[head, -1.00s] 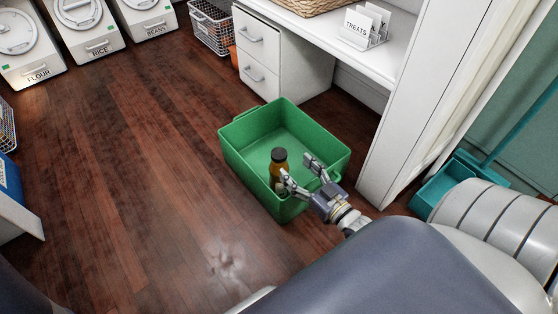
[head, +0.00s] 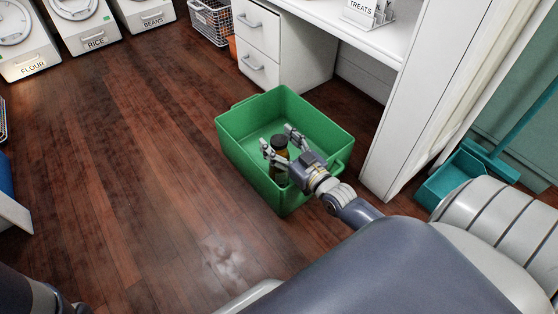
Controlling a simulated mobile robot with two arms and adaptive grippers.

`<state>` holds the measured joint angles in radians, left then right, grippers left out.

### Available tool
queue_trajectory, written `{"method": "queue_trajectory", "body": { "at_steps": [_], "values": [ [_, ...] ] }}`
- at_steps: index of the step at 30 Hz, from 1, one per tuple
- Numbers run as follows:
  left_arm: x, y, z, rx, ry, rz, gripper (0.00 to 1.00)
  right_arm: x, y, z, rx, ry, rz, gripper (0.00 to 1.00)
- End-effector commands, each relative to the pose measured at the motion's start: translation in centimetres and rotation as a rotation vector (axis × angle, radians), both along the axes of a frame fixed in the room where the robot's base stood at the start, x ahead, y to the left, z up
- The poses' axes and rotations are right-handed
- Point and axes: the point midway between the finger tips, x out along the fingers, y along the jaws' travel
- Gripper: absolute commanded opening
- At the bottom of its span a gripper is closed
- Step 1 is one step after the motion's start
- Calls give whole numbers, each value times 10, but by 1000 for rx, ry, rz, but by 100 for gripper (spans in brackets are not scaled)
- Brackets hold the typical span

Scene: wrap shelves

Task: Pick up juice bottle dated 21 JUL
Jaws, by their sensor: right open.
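One juice bottle (head: 279,142) with a dark cap and amber body stands inside the green bin (head: 238,150), near its front wall. Its lower part is partly hidden by my gripper, and no date can be read on it. My right gripper (head: 278,138) is open, inside the bin. Its two fingers appear on either side of the bottle in the picture; whether they touch it I cannot tell. My left gripper is not in view.
The bin stands on a dark wooden floor, clear to its left. A white drawer cabinet (head: 262,48) and counter stand behind it. A white upright panel (head: 410,120) and a teal dustpan (head: 455,178) are at right. White bins labelled flour, rice and beans line the back left.

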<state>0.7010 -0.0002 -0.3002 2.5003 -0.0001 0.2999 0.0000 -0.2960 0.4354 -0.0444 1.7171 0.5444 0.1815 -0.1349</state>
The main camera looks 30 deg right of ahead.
Motion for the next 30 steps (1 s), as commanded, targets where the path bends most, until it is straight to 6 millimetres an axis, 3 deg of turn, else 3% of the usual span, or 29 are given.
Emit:
{"method": "queue_trajectory", "body": {
  "at_steps": [4, 12, 30],
  "values": [
    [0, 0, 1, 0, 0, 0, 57, 0, 0, 1, 0, 0, 0, 60],
    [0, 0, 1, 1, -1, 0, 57, 0, 0, 0, 0, 0, 0, 0],
    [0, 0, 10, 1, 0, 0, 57, 0, 0, 14, 0, -7, 0, 0]
  ]
}}
